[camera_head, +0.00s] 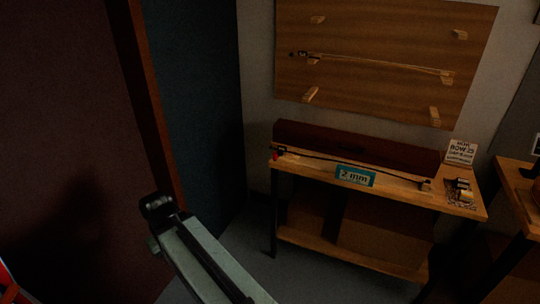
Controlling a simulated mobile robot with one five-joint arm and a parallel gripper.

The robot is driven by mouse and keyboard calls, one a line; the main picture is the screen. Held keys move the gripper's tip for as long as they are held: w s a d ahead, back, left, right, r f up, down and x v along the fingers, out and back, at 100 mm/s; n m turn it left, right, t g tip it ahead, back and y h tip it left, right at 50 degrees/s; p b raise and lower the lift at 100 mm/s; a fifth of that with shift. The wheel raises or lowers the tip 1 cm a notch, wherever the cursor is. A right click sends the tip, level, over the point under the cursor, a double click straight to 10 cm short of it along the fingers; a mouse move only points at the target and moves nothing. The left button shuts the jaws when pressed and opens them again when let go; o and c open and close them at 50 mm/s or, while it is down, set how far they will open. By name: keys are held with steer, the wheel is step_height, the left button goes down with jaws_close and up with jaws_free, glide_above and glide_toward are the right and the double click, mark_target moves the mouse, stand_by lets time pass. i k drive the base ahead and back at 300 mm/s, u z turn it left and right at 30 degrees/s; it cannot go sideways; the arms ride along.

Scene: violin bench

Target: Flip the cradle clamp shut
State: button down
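No clamp can be made out for certain. A dark bow (350,163) lies along the front of a wooden bench on the right. A small red part (275,156) sits at the bow's left end, and a small pale block (426,184) is at its right end. These are too small and dark to tell whether either is the clamp or how it stands. A pale grey link of my arm reaches up from the bottom centre, well left of and nearer than the bench. No gripper fingers show.
The bench (455,205) also carries a long dark brown case (355,146), a "2 mm" sign (355,176), a printed card (460,152) and small items at its right end. A wooden board (385,45) with a bow hangs above. Grey floor (300,275) is open before the bench.

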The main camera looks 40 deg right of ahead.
mark_target(276, 154)
steer(key=z, duration=0.3)
steer(key=i, duration=1)
steer(key=u, duration=0.05)
